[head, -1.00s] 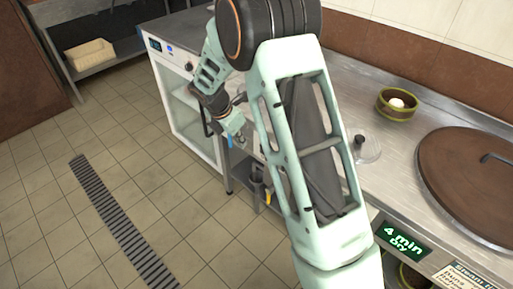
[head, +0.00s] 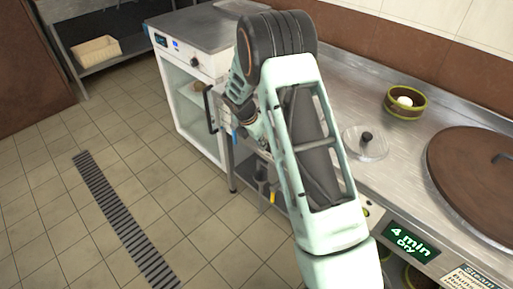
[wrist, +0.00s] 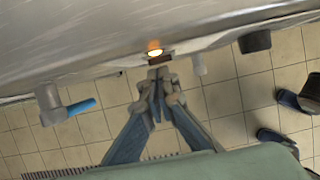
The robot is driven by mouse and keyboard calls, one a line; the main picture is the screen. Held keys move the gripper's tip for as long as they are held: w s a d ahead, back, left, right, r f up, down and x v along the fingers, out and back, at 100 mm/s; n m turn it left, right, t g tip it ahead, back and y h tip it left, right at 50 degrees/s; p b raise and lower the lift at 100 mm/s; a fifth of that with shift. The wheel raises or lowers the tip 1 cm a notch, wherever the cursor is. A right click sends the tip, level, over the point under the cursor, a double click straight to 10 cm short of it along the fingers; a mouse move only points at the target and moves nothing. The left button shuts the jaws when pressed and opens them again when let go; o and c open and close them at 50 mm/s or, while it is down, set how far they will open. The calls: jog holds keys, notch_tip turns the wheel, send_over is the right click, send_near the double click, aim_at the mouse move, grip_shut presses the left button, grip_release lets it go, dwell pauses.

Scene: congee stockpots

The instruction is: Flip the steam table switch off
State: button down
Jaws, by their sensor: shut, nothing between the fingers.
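In the wrist view, the metal front of the steam table (wrist: 110,45) spans the top of the picture. A small orange light (wrist: 154,53) glows at its lower edge. A small dark piece right below the light may be the switch; its position cannot be read. My gripper (wrist: 160,84) is shut and empty, its fingertips just below this piece in the picture. I cannot tell whether they touch it. In the head view my arm hides the gripper and this part of the front.
A valve with a blue handle (wrist: 82,107) sticks out left of my gripper, and a black knob (wrist: 255,41) to the right. Shoes (wrist: 278,141) stand on the tiles. In the head view, a glass lid (head: 366,143), a bowl (head: 405,103) and a brown pot lid (head: 475,175) are on the counter.

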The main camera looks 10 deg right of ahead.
jog(key=shift+d, duration=0.1)
jog(key=shift+w+d+r+p, duration=0.15)
jog(key=shift+w+d+p, duration=0.15)
jog(key=shift+p, duration=0.1)
jog(key=shift+r, duration=0.1)
jog(key=shift+s+r+p, duration=0.1)
jog(key=shift+r+p, duration=0.6)
jog(key=shift+a, duration=0.1)
